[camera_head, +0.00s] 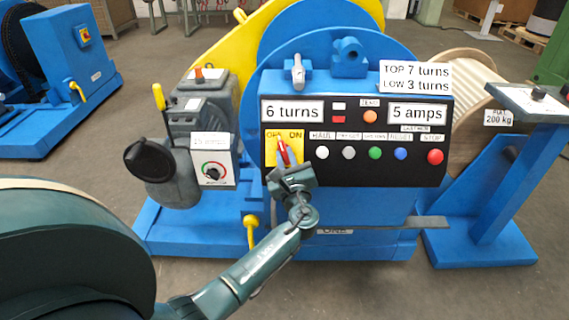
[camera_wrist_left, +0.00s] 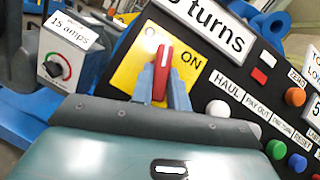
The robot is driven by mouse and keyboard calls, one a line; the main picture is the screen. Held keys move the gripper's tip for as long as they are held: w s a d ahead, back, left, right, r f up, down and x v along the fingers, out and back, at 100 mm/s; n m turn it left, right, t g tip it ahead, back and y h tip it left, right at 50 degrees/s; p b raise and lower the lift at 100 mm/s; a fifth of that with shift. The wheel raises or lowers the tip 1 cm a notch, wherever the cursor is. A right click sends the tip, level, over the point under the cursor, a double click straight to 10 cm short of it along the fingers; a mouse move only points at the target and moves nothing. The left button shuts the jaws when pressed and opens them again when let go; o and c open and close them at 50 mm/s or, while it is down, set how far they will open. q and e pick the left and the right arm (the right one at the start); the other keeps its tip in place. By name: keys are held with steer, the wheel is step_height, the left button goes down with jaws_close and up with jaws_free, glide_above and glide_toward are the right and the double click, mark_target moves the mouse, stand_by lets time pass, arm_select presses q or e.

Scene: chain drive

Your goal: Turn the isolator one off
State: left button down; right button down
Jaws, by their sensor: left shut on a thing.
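The isolator is a red handle (camera_head: 284,152) on a yellow plate (camera_head: 270,149) marked OFF and ON, at the left end of the black control panel. My left gripper (camera_head: 285,168) is at the isolator, reaching up from below. In the left wrist view the red handle (camera_wrist_left: 162,72) stands between the two fingers of my left gripper (camera_wrist_left: 162,80), which is shut on it. There the handle is near upright in the picture, with ON to its right; the OFF label is mostly hidden behind it. My right gripper is not in view.
The black panel (camera_head: 380,176) has several buttons right of the isolator, including a red one (camera_head: 435,157). Displays read "6 turns" (camera_head: 292,111) and "5 amps" (camera_head: 418,113). A dial box (camera_head: 214,163) stands close on the left. A yellow lever (camera_head: 251,230) hangs below.

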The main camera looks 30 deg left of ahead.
arm_select(q)
steer(key=n+g+y, duration=0.1)
steer(key=n, duration=0.1)
steer(key=shift+d+n, duration=0.1)
steer(key=shift+n, duration=0.2)
steer(key=shift+w+n+g+b, duration=0.1)
steer(key=shift+n+g+b, duration=0.35)
steer(key=shift+n+g, duration=0.7)
steer(key=shift+r+n+g+y, duration=0.1)
steer(key=shift+n+g+y, duration=0.2)
steer(key=shift+n, duration=0.45)
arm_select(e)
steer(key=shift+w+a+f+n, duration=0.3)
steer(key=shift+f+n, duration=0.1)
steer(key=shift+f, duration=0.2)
arm_select(q)
steer(key=c, duration=1.4)
jaws_free()
steer(key=shift+o, duration=0.2)
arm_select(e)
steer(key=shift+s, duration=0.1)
arm_select(q)
steer(key=shift+d, duration=0.1)
